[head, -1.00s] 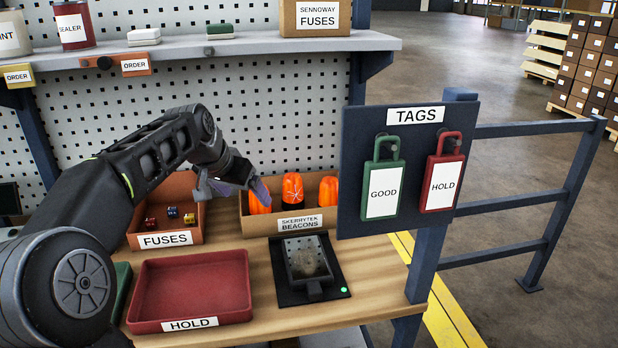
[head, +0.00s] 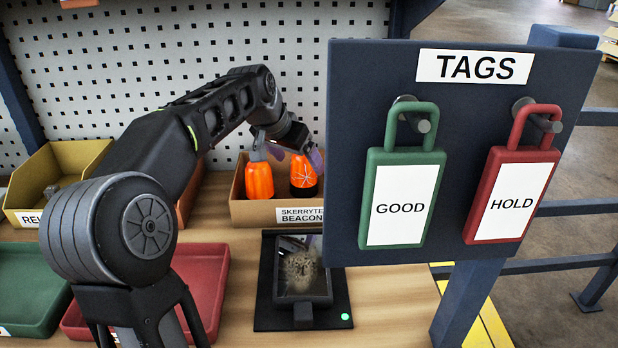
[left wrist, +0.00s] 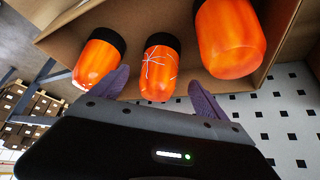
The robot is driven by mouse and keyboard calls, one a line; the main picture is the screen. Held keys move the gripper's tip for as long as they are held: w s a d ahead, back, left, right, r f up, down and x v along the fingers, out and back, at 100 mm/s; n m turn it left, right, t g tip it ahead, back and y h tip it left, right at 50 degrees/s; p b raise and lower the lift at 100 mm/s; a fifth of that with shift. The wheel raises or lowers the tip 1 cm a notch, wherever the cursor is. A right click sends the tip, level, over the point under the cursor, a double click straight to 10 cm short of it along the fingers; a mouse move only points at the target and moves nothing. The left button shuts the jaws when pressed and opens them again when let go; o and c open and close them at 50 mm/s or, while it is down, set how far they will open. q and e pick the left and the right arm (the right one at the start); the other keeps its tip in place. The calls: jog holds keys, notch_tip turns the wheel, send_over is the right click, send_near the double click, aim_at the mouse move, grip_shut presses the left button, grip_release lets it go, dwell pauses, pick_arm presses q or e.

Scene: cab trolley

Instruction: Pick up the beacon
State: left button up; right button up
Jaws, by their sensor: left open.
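A cardboard box labelled "SKERRYTEK BEACONS" (head: 262,212) stands on the bench and holds orange beacons with dark ends. In the head view I see a plain beacon (head: 259,183) on the left and a beacon with white crack-like lines (head: 304,178) beside it. The left wrist view shows three: the lined one (left wrist: 158,72) in the middle, with plain ones on the left (left wrist: 95,62) and right (left wrist: 230,38). My left gripper (head: 288,155) is open at the box, its purple fingers to either side of the lined beacon; contact cannot be told. My right gripper is not in view.
The tags board (head: 345,150) stands close on the right, with a green GOOD tag (head: 402,195) and a red HOLD tag (head: 512,195). A red tray (head: 205,280) and green tray (head: 30,285) lie left.

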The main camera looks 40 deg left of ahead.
aim_at(307, 173)
pick_arm(q)
jog(key=shift+s+r, duration=0.15)
jog(key=shift+x, duration=1.35)
jog(key=shift+x, duration=2.65)
jog(key=shift+r, duration=0.1)
jog(key=c, duration=1.7)
